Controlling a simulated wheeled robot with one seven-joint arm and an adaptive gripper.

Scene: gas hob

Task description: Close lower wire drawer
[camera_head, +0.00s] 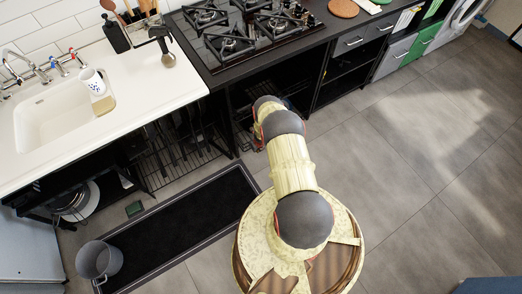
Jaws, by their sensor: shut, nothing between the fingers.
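A dark wire drawer (178,160) juts out low under the right end of the sink counter, close to the floor. More thin wire shows inside the open black unit under the hob (285,84); my arm covers part of it. I cannot tell from this view which of these wire parts is the lower drawer, or how far each is out. My arm reaches from my base towards the front of the black unit, right of the jutting wire drawer. Its end is hidden behind its own links, so my gripper's fingers and any contact do not show.
A black mat (185,225) lies on the floor, with a grey bin (99,261) on its left end. A small dark green object (134,209) lies by the mat. Black open shelves (347,77) stand right of my arm. The tiled floor (425,130) at right is clear.

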